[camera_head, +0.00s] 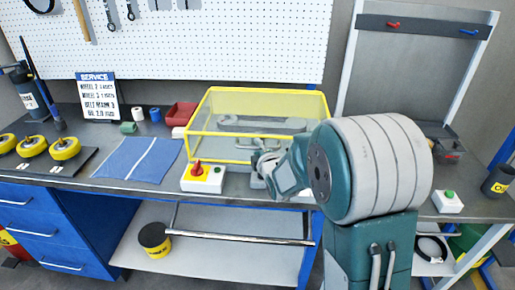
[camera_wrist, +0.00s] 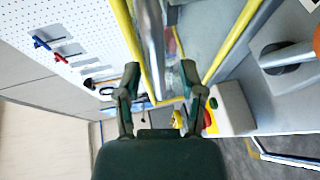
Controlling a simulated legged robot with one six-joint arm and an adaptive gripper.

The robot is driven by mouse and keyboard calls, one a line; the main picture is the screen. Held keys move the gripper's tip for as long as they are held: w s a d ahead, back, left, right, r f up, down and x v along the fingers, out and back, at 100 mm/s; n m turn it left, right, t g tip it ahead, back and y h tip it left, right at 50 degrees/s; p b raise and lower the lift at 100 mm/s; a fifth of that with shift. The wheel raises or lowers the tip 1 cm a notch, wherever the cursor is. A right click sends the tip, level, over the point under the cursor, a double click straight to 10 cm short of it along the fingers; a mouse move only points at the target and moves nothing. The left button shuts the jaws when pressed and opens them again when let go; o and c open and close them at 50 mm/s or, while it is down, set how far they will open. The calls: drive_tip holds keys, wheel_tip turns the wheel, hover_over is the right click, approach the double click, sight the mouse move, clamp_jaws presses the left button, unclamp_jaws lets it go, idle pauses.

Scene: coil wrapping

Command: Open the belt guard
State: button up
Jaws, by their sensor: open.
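The belt guard (camera_head: 211,101) is a clear box with a yellow frame on the bench, and it looks closed. Grey parts show through its panels. In the wrist view, its yellow frame (camera_wrist: 236,38) runs along both sides ahead of my gripper (camera_wrist: 160,72). The two dark fingers are apart. A silver bar (camera_wrist: 152,45) shows beyond and between the fingertips; I cannot tell whether they touch it. In the head view my arm reaches to the guard's front right, and it hides that part of the guard and most of the gripper.
A white switch box (camera_head: 203,179) with a red knob stands left of the guard's front. A blue cloth (camera_head: 137,160), yellow wheels (camera_head: 64,147) and a red bin (camera_head: 181,114) lie farther left. A green-button box (camera_head: 448,202) is at the right. A pegboard (camera_head: 180,45) stands behind.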

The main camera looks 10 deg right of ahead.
drive_tip(key=shift+w, duration=0.35)
clamp_jaws()
drive_tip(key=shift+a, duration=0.15)
